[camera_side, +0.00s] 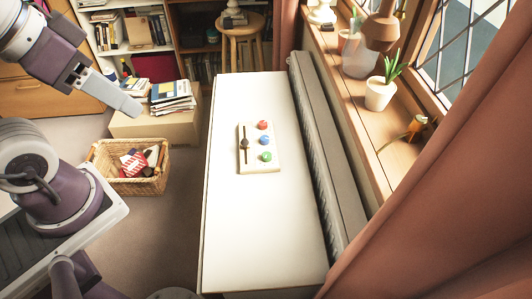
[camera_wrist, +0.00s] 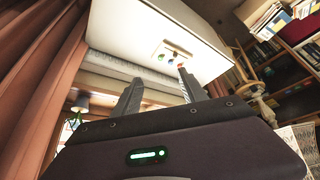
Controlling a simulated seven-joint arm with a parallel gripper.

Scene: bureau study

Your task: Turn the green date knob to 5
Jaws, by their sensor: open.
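The green knob (camera_side: 266,156) is the nearest of three round knobs on a small pale panel (camera_side: 247,165) lying on the white table (camera_side: 235,235). A blue knob (camera_side: 264,140) and a red knob (camera_side: 262,125) sit beyond it, and a dark slider (camera_side: 244,143) is at the panel's left. My gripper (camera_side: 133,108) is in the air left of the table, well away from the panel. In the wrist view my gripper (camera_wrist: 158,88) has its two fingers apart with nothing between them, and the green knob (camera_wrist: 160,57) shows small beyond them. The knob's markings are too small to read.
A wicker basket (camera_side: 107,179) and a cardboard box (camera_side: 150,126) with papers stand on the floor left of the table. A grey radiator (camera_side: 322,150) and a windowsill with a potted plant (camera_side: 379,94) run along the right. The white tabletop around the panel is clear.

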